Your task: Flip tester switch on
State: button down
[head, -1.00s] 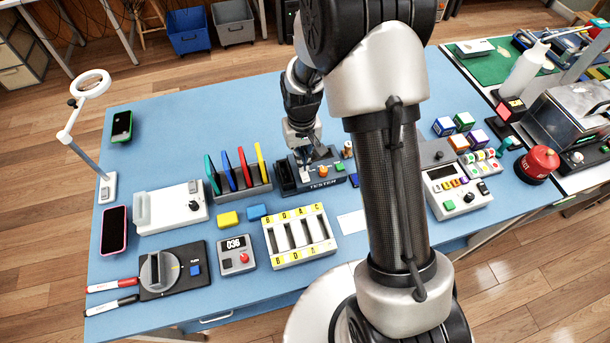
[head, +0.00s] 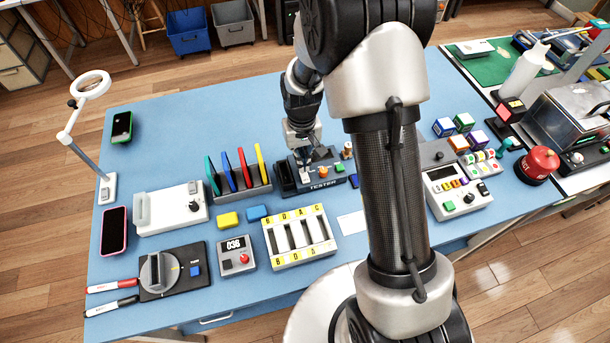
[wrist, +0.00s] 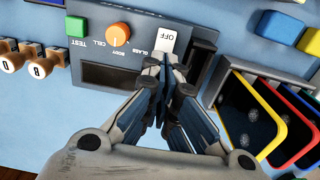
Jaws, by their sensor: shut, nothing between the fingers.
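The tester (head: 322,182) is a dark box marked TESTER on the blue table, just under my gripper in the head view. In the wrist view the tester (wrist: 98,54) shows a white rocker switch (wrist: 166,40) with the word OFF readable on it. It also has an orange knob (wrist: 118,36) with the labels GLASS, BODY and CELL, a green TEST button (wrist: 76,26) and a dark window. My gripper (wrist: 163,62) is shut and empty, with its fingertips at the switch's near edge. I cannot tell whether they touch it.
A rack of coloured slabs (wrist: 262,110) stands close beside the tester. Stamps with wooden knobs (wrist: 28,60) are on its other side. A four-slot tray (head: 295,262) and a counter box (head: 238,268) lie nearer the front. A white card (head: 352,224) lies near the tray.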

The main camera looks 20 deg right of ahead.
jog(key=shift+f+b, duration=0.8)
jog(key=shift+f, duration=0.35)
dwell(0.5)
notch_tip(320, 180, up, 7)
jog(key=p, duration=0.5)
dwell(0.4)
jog(key=shift+s, duration=0.1)
dwell(0.4)
